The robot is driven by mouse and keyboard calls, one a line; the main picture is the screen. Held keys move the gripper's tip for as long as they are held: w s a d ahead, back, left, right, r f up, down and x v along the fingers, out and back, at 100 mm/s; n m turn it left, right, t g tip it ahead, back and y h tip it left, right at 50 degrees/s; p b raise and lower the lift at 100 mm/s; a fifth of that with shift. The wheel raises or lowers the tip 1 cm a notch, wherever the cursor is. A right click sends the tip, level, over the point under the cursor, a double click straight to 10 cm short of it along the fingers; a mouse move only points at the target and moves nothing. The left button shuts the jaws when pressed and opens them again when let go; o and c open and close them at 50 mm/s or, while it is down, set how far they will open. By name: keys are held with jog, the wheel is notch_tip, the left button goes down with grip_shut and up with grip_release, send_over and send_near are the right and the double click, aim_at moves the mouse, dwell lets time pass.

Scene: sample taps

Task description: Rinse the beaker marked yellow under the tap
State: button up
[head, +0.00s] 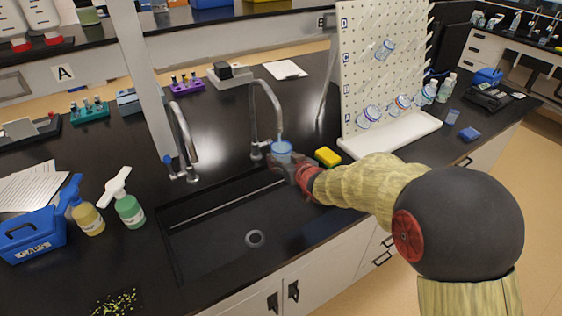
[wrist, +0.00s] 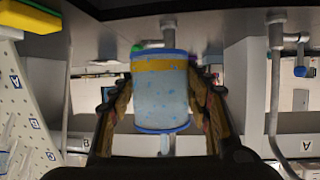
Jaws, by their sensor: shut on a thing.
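My gripper (head: 284,163) is shut on the yellow-marked beaker (head: 281,149), over the back right edge of the sink (head: 215,240). The wrist view, which looks upside down, shows the beaker (wrist: 160,105) between both fingers. It is clear, with a yellow band (wrist: 160,65), blue rims and blue specks on its wall. In the head view it looks about upright, directly below the spout of the right tap (head: 268,95). A pale bluish bit shows between spout and beaker; I cannot tell whether it is running water. The left tap (head: 183,145) stands apart.
A yellow sponge (head: 327,157) lies just right of the beaker. A white peg board (head: 385,75) with several beakers stands behind it on the right. Spray bottles (head: 128,205) and a blue carrier (head: 35,235) stand left of the sink. The basin is empty.

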jog(key=d+f+p+v, duration=0.2)
jog(key=p+v, duration=0.3)
jog(key=v, duration=0.9)
dwell(0.8)
